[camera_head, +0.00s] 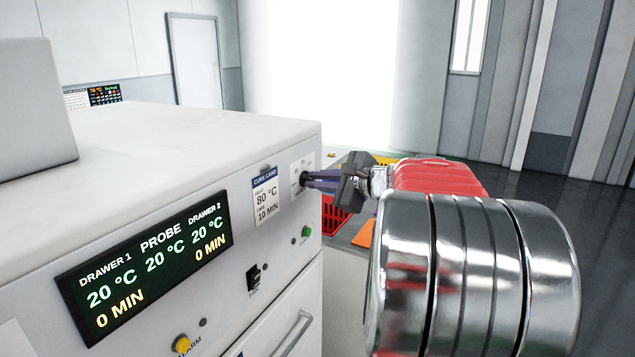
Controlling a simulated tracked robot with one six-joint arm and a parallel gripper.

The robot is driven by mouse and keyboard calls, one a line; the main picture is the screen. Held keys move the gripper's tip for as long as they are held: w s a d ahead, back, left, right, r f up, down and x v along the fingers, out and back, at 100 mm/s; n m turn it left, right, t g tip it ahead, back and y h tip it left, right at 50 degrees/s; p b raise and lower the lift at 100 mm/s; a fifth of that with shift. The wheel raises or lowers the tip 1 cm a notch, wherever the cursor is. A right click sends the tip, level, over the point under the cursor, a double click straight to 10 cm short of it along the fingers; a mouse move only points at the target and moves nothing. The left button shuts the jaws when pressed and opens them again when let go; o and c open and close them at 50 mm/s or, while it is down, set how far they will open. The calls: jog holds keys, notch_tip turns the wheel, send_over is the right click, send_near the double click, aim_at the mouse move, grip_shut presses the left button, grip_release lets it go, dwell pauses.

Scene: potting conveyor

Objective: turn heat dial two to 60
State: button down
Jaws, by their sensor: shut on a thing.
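My gripper (322,181) reaches in from the right and is shut on a small dark dial (304,179) on the white panel at the right end of the machine's front. The jaws hide most of the dial, and its scale is too small to read. The display (146,262) reads drawer 1 at 20 °C and 0 min, probe 20 °C, and drawer 2 at 20 °C and 0 min. A cure card (267,197) beside the dial panel reads 80 °C and 10 min.
The white machine (180,135) fills the left side. Its front has a black switch (254,279), a green button (306,231), a yellow alarm button (183,344) and a drawer handle (291,334). A red crate (335,215) stands behind my gripper. Open floor lies at right.

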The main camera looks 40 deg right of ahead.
jog(key=shift+f, duration=0.25)
jog(key=c, duration=2.1)
grip_release()
jog(key=o, duration=0.3)
jog(key=shift+r, duration=0.15)
jog(key=v, duration=1.3)
jog(key=shift+s+r, duration=0.2)
jog(key=shift+s, duration=0.15)
